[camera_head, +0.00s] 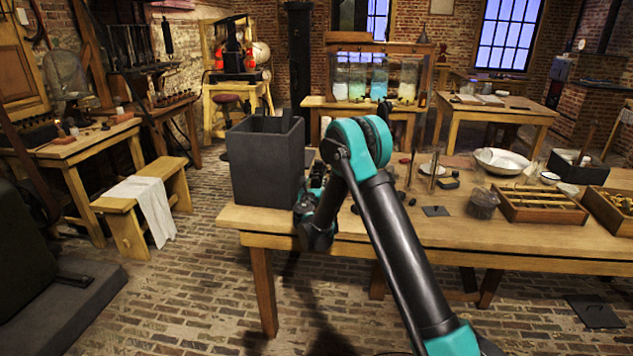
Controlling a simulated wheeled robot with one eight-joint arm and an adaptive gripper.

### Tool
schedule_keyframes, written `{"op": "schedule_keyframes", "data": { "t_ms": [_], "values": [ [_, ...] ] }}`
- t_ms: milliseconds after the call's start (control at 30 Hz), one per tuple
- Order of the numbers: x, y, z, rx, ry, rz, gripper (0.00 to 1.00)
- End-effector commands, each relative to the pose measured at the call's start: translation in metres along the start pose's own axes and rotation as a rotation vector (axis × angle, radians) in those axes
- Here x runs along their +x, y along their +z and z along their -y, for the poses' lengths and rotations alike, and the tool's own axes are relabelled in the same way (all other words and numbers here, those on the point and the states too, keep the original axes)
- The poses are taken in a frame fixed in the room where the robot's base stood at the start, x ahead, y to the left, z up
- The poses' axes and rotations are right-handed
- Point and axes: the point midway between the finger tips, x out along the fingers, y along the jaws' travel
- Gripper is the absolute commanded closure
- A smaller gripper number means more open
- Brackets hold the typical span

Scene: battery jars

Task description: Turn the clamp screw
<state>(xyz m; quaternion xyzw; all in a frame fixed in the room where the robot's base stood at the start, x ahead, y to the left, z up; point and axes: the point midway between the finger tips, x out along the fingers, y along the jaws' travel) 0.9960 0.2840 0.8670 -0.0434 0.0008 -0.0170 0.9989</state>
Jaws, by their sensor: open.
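My gripper (318,180) is at the end of my folded arm, mostly hidden behind the arm's teal elbow. What shows of it is small and dark, just right of a tall dark grey box at the left end of the front workbench. It is open, and I see nothing held in it. I cannot pick out the clamp screw. The tall dark grey box (266,165) stands open-topped on the front workbench (420,229), with dark flat pieces showing at its top.
The bench holds a white bowl (499,160), a dark glass jar (483,203), thin upright rods and a wooden tray (541,213). A glass-fronted case with several jars stands behind. A stool (143,198) with a white cloth is at left. Brick floor between is clear.

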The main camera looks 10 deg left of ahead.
Motion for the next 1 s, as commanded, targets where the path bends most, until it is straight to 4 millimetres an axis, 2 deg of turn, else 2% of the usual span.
{"op": "schedule_keyframes", "data": {
  "t_ms": [100, 500, 767, 1000],
  "values": [
    [0.0000, 0.0000, 0.0000, 0.000, 0.000, 0.000, 0.50],
    [-0.0001, 0.0000, 0.0001, 0.000, 0.000, 0.000, 0.99],
    [-0.0002, 0.0000, 0.0001, 0.030, 0.000, 0.000, 1.00],
    [-0.0003, 0.0000, -0.0001, 0.156, 0.000, 0.000, 1.00]
  ]
}}
